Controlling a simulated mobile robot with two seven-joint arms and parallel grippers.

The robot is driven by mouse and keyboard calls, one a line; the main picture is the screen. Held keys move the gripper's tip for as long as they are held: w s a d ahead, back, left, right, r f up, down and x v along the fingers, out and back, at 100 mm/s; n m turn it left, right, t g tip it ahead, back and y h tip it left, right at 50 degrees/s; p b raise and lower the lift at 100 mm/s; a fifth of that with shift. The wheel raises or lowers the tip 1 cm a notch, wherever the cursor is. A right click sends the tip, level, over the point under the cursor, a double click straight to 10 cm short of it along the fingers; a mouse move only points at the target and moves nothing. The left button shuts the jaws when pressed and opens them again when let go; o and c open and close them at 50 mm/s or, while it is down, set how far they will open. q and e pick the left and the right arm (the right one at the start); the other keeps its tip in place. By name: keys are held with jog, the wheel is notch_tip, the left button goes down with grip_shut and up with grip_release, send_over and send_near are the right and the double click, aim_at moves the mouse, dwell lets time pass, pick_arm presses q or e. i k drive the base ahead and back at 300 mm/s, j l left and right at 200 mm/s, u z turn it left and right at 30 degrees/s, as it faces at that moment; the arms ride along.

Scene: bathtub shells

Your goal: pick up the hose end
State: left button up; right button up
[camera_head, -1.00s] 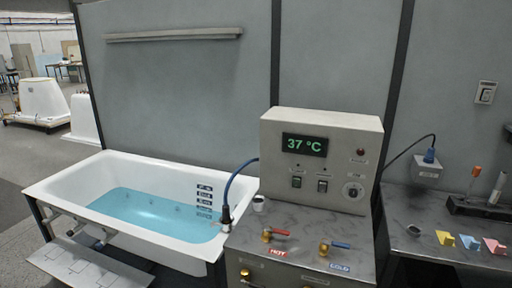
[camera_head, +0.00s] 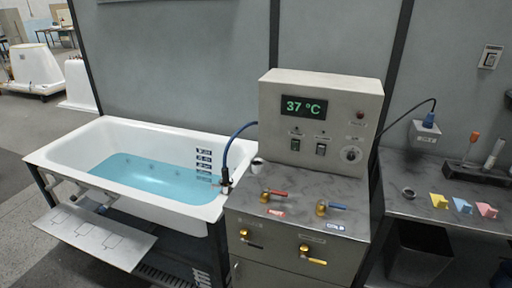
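A blue hose (camera_head: 231,146) leaves the left side of the control box and arcs down to the right end of the bathtub. The hose end (camera_head: 225,179) is dark and points down at the tub rim, close to the console's left edge. Whether it sits in a holder or only rests there is too small to tell. The white bathtub (camera_head: 90,133) holds blue water. Neither of my grippers is in view.
A flat panel (camera_head: 95,238) juts out before the tub.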

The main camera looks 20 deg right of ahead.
aim_at(225, 170)
jog(key=i+j+z, duration=0.15)
jog(key=i+j, duration=0.25)
jog(key=i+j+z, duration=0.15)
jog(key=i+j, duration=0.25)
jog(key=j, duration=0.15)
jog(key=i+j+z, duration=0.15)
jog(key=i+j, duration=0.25)
jog(key=j, duration=0.15)
